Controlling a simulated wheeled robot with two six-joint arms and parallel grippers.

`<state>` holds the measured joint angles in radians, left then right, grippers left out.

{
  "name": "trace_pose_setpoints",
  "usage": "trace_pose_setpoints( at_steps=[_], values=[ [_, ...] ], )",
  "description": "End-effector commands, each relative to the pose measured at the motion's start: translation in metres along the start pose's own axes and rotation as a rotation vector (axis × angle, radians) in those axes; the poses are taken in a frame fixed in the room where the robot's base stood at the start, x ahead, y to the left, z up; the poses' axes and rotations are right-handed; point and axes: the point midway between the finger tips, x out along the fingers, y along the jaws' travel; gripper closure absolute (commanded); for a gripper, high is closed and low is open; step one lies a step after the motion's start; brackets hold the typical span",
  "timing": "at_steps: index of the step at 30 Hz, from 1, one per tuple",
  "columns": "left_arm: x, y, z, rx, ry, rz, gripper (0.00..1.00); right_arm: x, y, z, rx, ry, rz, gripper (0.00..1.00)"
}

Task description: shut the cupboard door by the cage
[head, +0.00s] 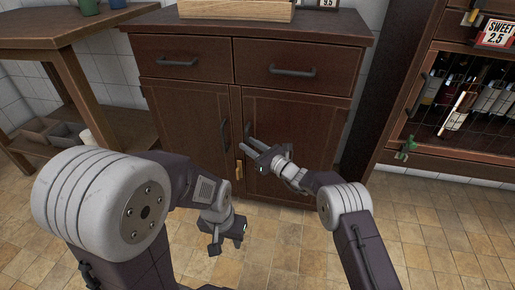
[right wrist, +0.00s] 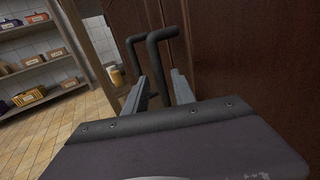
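The dark brown cupboard has two drawers above two doors. Its right door (head: 310,135), the one on the cage's side, looks flush or nearly so; I cannot tell whether a small gap remains. The left door (head: 185,115) is beside it. Dark bar handles (head: 223,133) stand near the middle seam. My right gripper (head: 253,148) is open at the right door's handle; in the right wrist view its fingers (right wrist: 160,90) are beside two dark handle bars (right wrist: 158,55), contact unclear. My left gripper (head: 228,240) looks open and empty, low over the floor.
The wire-fronted bottle cage (head: 470,95) stands at the right, with a green item (head: 408,147) at its edge. A wooden table (head: 50,30) is at the left. A tan piece (head: 239,170) hangs by the seam. Tiled floor (head: 440,220) is clear in front.

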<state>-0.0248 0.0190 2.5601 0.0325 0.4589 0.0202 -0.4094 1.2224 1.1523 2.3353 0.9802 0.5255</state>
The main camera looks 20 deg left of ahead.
Motion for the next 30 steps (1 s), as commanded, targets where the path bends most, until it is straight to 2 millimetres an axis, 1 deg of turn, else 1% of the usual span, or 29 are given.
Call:
trace_pose_setpoints(
  at_steps=[1, 6, 9, 12, 16, 27, 29, 30],
  values=[
    [-0.012, 0.0, -0.001, 0.0, 0.0, 0.0, 0.64, -0.008, -0.001, 0.007, 0.003, 0.002, -0.004, 0.69],
    [-0.035, 0.001, -0.004, 0.0, 0.0, 0.0, 0.64, -0.042, -0.001, 0.007, 0.003, 0.003, -0.003, 0.69],
    [-0.043, 0.001, -0.005, 0.0, 0.0, 0.0, 0.64, -0.059, -0.001, 0.006, 0.002, 0.002, -0.004, 0.69],
    [-0.047, 0.001, -0.005, 0.0, 0.0, 0.0, 0.64, -0.069, -0.001, 0.004, 0.001, 0.001, -0.003, 0.69],
    [-0.047, 0.001, -0.005, 0.0, 0.0, 0.0, 0.64, -0.074, 0.0, 0.001, -0.001, -0.001, -0.002, 0.69],
    [-0.046, 0.001, -0.005, 0.0, 0.0, 0.0, 0.64, -0.073, -0.001, 0.001, -0.001, -0.001, -0.002, 0.69],
    [-0.05, 0.001, -0.005, 0.0, 0.0, 0.0, 0.64, -0.075, -0.005, 0.007, -0.003, -0.003, -0.01, 0.69],
    [-0.053, 0.001, -0.005, 0.0, 0.0, 0.0, 0.64, -0.076, -0.01, 0.018, -0.013, -0.014, -0.017, 0.69]
  ],
)
